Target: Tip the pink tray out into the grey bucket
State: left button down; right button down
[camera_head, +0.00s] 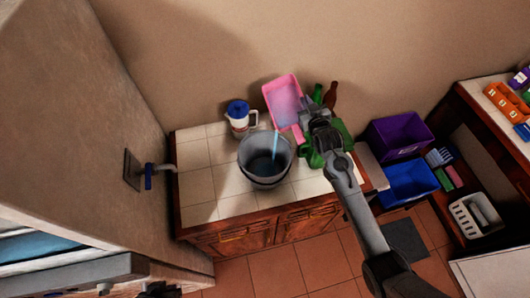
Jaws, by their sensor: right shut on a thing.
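The pink tray (283,92) is held tilted above the back of the tiled counter, its open face toward the camera and its inside pale bluish. My right gripper (308,122) is shut on the tray's lower right edge. The grey bucket (258,178) stands upright on the counter below and left of the tray. A thin light-blue streak (275,146) runs from near the tray's lower left corner down into the bucket and looks like liquid. The bucket's bottom looks dark bluish. A dark shape cut off at the bottom edge is unclear; I cannot identify my left gripper.
A white jug with a blue lid (238,118) stands left of the tray. Green and brown bottles (330,94) and a green object (339,134) are beside my right gripper. Purple (397,135) and blue bins (410,181) stand right. The counter's front left is clear.

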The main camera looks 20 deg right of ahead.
jog(key=shift+a+r, duration=0.1)
jog(key=shift+a, duration=0.1)
dwell(0.4)
jog(key=shift+s+a+n+b, duration=0.25)
jog(key=shift+n+b, duration=0.05)
jog(key=shift+b, duration=0.1)
dwell(0.4)
jog(key=shift+s+a+r+t, duration=0.1)
jog(key=shift+a+r+t, duration=0.15)
jog(key=shift+t, duration=0.05)
jog(key=shift+s+a+r+n, duration=0.2)
jog(key=shift+a+n, duration=0.1)
dwell(0.7)
jog(key=shift+s+a+r+n+t+b, duration=0.3)
jog(key=shift+a+r+n+t+b, duration=0.15)
jog(key=shift+a+b, duration=0.1)
dwell(0.3)
jog(key=shift+s+a+n+b, duration=0.25)
jog(key=shift+a+b, duration=0.1)
jog(key=shift+b, duration=0.2)
jog(key=shift+s+a+n+t+h+b, duration=0.25)
jog(key=shift+a+n+t+b, duration=0.2)
jog(key=shift+b, duration=0.4)
jog(key=shift+s+a+r+n+b, duration=0.2)
jog(key=shift+a+r+n+b, duration=0.25)
jog(key=shift+b, duration=0.15)
jog(key=shift+s+a+r+n+t+b, duration=0.25)
jog(key=shift+a+r+n+t+b, duration=0.2)
jog(key=shift+t+b, duration=0.2)
